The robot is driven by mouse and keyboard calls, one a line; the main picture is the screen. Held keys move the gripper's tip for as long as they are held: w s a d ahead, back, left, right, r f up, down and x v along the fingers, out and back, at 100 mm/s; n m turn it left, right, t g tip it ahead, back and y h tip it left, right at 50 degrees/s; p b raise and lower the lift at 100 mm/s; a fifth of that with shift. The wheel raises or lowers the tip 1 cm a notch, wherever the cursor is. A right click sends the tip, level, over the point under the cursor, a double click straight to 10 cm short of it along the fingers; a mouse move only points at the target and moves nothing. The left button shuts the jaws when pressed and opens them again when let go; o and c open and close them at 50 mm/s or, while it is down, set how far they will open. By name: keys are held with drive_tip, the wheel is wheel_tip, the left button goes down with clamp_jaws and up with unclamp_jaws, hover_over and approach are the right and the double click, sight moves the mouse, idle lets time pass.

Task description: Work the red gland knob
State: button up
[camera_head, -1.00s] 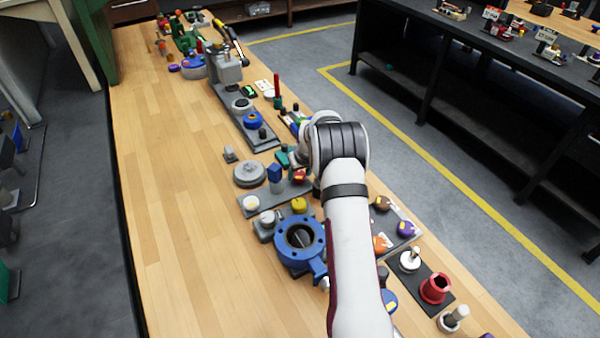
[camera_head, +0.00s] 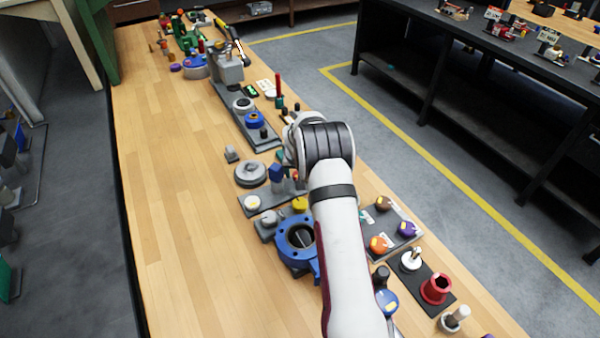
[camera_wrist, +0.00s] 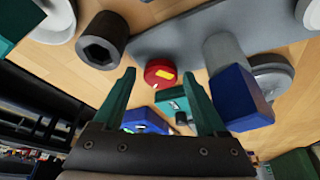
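The red gland knob (camera_wrist: 160,73) shows in the wrist view as a round red cap with a yellow mark. My gripper (camera_wrist: 158,78) has two green fingers spread wide, with the knob framed between their tips in that view. The fingers are empty, and I see no contact with the knob; the distance between them is hard to judge. In the head view my wrist and forearm cover most of the area around the knob, and the fingertips cannot be made out clearly.
A blue block on a post (camera_wrist: 238,98) stands close beside the right finger in the wrist view. A dark hexagonal socket (camera_wrist: 102,40) lies near the left finger. A blue flanged valve body (camera_head: 297,262) stands nearer the camera. Bare wooden bench (camera_head: 185,220) lies to the left.

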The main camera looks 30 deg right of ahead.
drive_tip(key=n, duration=0.2)
drive_tip(key=n+y, duration=0.1)
drive_tip(key=n, duration=0.1)
drive_tip(key=shift+d+t+y, duration=0.2)
drive_tip(key=shift+t+y, duration=0.1)
drive_tip(key=shift+t, duration=0.1)
drive_tip(key=d+v, duration=0.1)
drive_tip(key=v, duration=1.5)
drive_tip(key=s+a+r+g+y, duration=0.1)
drive_tip(key=s+a+r, duration=0.2)
drive_tip(key=s+a, duration=0.3)
drive_tip(key=s+a+r+g+y, duration=0.1)
drive_tip(key=s+a+r, duration=0.2)
drive_tip(key=s+a, duration=0.4)
drive_tip(key=a, duration=0.3)
drive_tip(key=shift+a+r, duration=0.25)
drive_tip(key=shift+r, duration=0.05)
drive_tip(key=shift+s, duration=0.1)
